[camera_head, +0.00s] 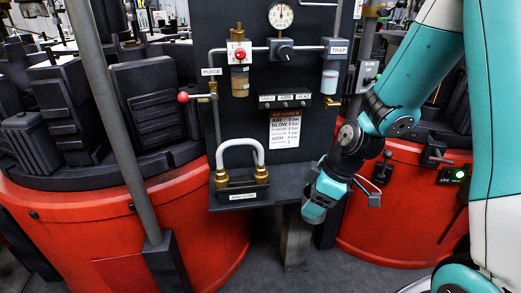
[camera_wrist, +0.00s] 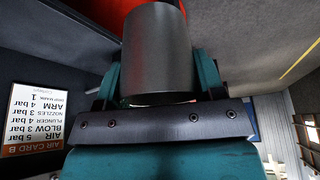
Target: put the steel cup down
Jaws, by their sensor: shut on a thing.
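The steel cup (camera_wrist: 157,45) is a plain grey cylinder in the wrist view. My gripper (camera_wrist: 158,72) is shut on it, with one teal finger on each side. The red of a machine base shows behind the cup's top edge in that view. In the head view my wrist and gripper (camera_head: 318,203) hang low, right of the panel's shelf and in front of the gap beside the right red base. What lies directly under the cup is hidden.
A dark panel (camera_head: 225,120) carries a gauge (camera_head: 281,15), valves and an air card (camera_head: 284,130). Its shelf (camera_head: 285,192) holds a pale hose loop (camera_head: 240,145) on brass fittings. Red machine bases (camera_head: 100,232) stand either side. A slanted grey post (camera_head: 115,125) stands left.

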